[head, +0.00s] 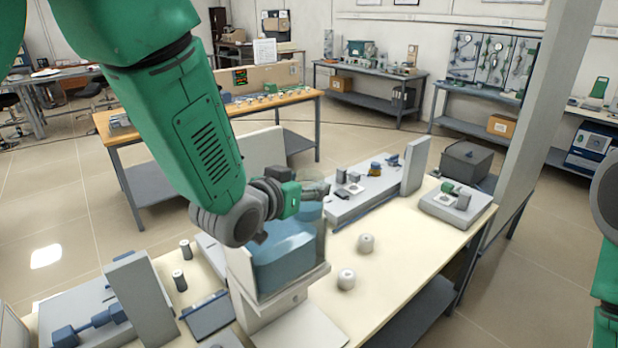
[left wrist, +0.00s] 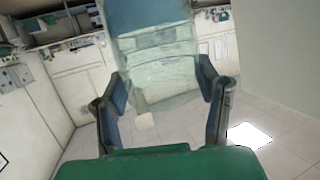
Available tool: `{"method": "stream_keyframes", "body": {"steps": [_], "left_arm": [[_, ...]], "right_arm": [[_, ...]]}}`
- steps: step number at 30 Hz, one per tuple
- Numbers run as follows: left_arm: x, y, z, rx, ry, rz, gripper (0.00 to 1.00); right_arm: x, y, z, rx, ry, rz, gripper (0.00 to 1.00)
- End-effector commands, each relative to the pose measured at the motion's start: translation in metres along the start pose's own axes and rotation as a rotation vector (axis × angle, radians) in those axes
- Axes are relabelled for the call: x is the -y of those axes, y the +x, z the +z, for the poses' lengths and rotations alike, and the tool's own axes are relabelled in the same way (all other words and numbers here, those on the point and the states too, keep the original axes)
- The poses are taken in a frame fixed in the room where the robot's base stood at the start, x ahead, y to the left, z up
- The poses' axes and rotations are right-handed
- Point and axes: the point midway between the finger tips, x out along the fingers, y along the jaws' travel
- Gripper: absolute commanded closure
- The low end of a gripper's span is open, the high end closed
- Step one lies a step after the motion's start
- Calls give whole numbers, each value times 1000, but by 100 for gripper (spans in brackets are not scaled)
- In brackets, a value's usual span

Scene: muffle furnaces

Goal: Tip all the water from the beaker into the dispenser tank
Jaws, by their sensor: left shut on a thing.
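The dispenser tank (head: 287,262) is a clear box with blue water in it, on a pale stand at the front of the workbench. My left gripper (head: 316,190) is above the tank's back right part. It is shut on the clear beaker (head: 309,211), which is partly hidden by the gripper and hard to make out against the tank. In the left wrist view the beaker (left wrist: 158,62) stands between both fingers (left wrist: 165,88), with blue at its far end at the top of the picture. I cannot tell how much water is in it. My right gripper is out of view.
Two small white jars (head: 346,279) stand right of the tank on the workbench (head: 400,262). A grey apparatus (head: 370,195) lies behind, and a smaller one (head: 458,203) sits at the right end. A blue-grey tray (head: 207,314) is left of the tank. A pillar (head: 523,120) rises at the right.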

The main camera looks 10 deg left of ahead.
Motion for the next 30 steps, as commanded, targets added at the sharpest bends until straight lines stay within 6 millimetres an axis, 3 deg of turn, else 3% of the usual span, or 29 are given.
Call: {"method": "stream_keyframes", "body": {"steps": [2, 30], "left_arm": [[1, 0, -4, -50, -116, 33, 85], [-6, -8, -6, -72, -162, 49, 85]], "right_arm": [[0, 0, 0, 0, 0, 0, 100], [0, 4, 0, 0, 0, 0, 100]]}}
